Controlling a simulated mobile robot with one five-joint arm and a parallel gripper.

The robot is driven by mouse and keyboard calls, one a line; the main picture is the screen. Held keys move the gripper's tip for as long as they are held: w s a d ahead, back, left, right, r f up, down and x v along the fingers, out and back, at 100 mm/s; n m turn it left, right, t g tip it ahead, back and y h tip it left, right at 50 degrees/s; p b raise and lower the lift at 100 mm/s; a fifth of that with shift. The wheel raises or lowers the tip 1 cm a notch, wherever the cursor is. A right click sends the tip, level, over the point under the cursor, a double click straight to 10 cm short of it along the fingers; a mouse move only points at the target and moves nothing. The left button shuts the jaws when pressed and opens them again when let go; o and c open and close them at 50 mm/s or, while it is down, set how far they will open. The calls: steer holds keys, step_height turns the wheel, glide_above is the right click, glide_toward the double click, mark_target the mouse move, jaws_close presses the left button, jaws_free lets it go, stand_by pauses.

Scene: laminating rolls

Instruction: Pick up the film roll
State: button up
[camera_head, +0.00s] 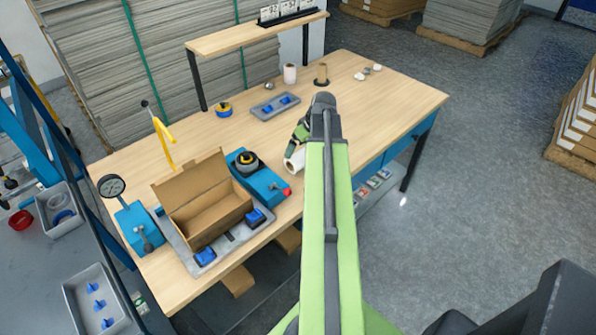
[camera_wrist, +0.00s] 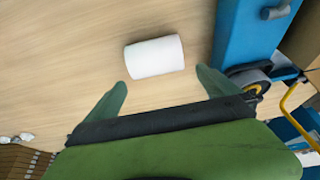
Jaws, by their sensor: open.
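The film roll (camera_wrist: 154,57) is a white cylinder lying on its side on the wooden table. In the wrist view it lies just beyond my open gripper (camera_wrist: 160,88), roughly centred between the two green fingertips and apart from them. In the head view the film roll (camera_head: 295,160) shows beside my gripper (camera_head: 298,146), at the near edge of the table; part of it is hidden by my arm. Nothing is between the fingers.
A blue device (camera_head: 258,182) with a dark reel stands left of the roll. An open cardboard box (camera_head: 208,205) is further left. A grey tray (camera_head: 275,105), an upright white roll (camera_head: 290,74) and a brown roll (camera_head: 322,75) stand farther back. The table (camera_head: 400,95) is mostly clear at right.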

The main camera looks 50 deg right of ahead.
mark_target(299, 153)
steer(key=b+x, duration=0.1)
steer(key=x, duration=0.2)
steer(key=shift+d+f+b, duration=0.15)
steer(key=shift+f+b, duration=0.25)
steer(key=b+x, duration=0.4)
steer(key=shift+s+d+f+b, duration=0.1)
steer(key=shift+s+f+b, duration=0.1)
steer(key=shift+f+b, duration=0.25)
steer(key=shift+w+f, duration=0.2)
steer(key=shift+f, duration=0.1)
steer(key=shift+r, duration=0.2)
steer(key=c, duration=1.3)
steer(key=shift+r, duration=0.1)
